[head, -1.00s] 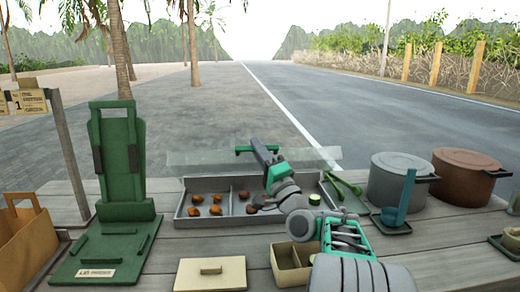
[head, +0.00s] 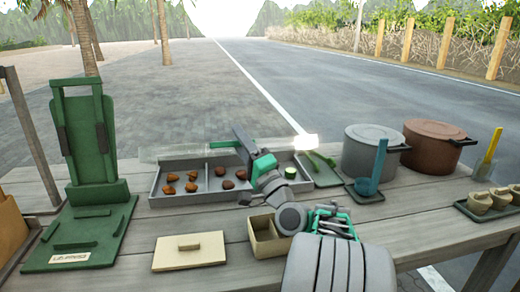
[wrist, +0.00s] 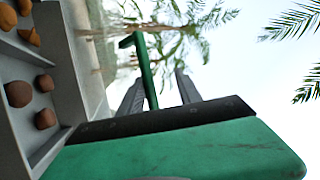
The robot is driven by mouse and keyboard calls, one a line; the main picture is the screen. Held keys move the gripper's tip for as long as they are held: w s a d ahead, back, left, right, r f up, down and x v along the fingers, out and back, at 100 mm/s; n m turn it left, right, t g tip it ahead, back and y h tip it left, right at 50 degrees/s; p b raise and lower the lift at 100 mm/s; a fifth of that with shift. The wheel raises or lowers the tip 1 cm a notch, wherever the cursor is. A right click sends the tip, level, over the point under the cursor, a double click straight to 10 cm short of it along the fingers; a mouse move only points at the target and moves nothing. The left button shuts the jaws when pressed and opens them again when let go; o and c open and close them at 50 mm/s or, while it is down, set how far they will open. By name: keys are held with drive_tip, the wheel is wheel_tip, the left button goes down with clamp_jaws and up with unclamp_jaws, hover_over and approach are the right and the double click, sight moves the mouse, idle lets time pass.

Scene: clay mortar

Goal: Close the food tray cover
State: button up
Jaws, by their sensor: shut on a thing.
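The grey food tray (head: 153,192) stands on the wooden table, with divided compartments holding brown food pieces (head: 192,187) and a green round item (head: 290,173). Its clear cover (head: 185,153) shows as a thin see-through strip along the tray's back, seen nearly edge-on; its exact tilt is hard to tell. My gripper (head: 240,138) is at the cover, above the tray's back middle. In the wrist view, the green handle (wrist: 146,70) lies between my two grey fingers, and they are shut on it. The tray's compartments show at left there. The tray's top is uncovered in the head view.
A green stand (head: 90,140) is at left. A grey pot (head: 370,155), brown pot (head: 430,150) and blue ladle (head: 372,175) stand at right.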

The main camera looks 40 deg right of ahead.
drive_tip(key=o, duration=0.6)
drive_tip(key=s, duration=0.1)
drive_tip(key=s+b, duration=0.1)
drive_tip(key=s, duration=0.1)
drive_tip(key=s+b, duration=0.1)
drive_tip(key=s, duration=0.1)
drive_tip(key=shift+s+d+r, duration=0.1)
drive_tip(key=shift+d+r, duration=0.05)
drive_tip(key=shift+r, duration=0.2)
drive_tip(key=s+b, duration=0.5)
drive_tip(key=s, duration=0.1)
drive_tip(key=c, duration=0.6)
drive_tip(key=shift+s+r+b, duration=0.25)
drive_tip(key=shift+s+b, duration=0.15)
